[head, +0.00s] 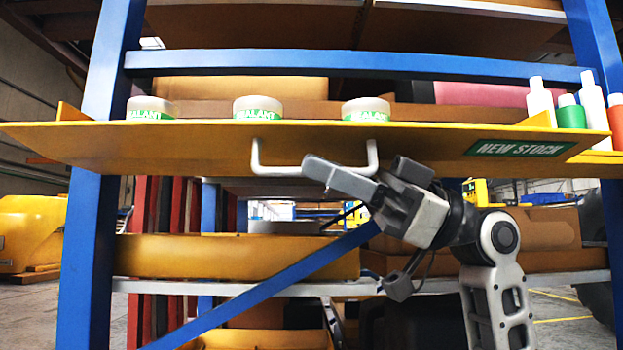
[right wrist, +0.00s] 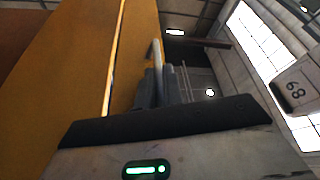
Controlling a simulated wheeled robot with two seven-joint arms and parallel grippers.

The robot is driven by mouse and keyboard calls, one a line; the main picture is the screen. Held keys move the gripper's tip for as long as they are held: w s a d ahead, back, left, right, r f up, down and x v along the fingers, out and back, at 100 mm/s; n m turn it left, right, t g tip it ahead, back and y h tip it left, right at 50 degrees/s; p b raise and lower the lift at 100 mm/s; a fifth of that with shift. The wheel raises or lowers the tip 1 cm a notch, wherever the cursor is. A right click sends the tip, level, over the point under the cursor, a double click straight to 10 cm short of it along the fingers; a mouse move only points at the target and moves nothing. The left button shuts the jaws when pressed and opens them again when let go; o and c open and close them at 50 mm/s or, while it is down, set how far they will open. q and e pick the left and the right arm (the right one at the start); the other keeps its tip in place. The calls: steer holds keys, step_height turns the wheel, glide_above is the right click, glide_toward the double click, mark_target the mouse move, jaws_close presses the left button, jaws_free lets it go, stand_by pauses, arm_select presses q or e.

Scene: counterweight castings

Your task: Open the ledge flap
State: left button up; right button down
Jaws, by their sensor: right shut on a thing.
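The ledge flap (head: 200,148) is a wide yellow panel across the front of the blue rack, with a green "NEW STOCK" label at its right end. A white U-shaped handle (head: 278,171) hangs from its lower middle. My right gripper (head: 322,174) comes in from the lower right and is shut on the handle bar. In the right wrist view the fingers (right wrist: 158,90) close around the pale handle (right wrist: 156,58), beside the yellow panel (right wrist: 70,65). The fingertips hide part of the bar. My left gripper is not in view.
Three white sealant tubs, one at the middle (head: 258,107), show above the panel's upper edge. Several bottles (head: 570,112) stand at its right end.

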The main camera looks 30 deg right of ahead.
stand_by(0.3)
steer(key=c, duration=1.5)
jaws_free()
steer(key=shift+d+r, duration=0.1)
steer(key=v, duration=1.6)
steer(key=shift+b, duration=0.35)
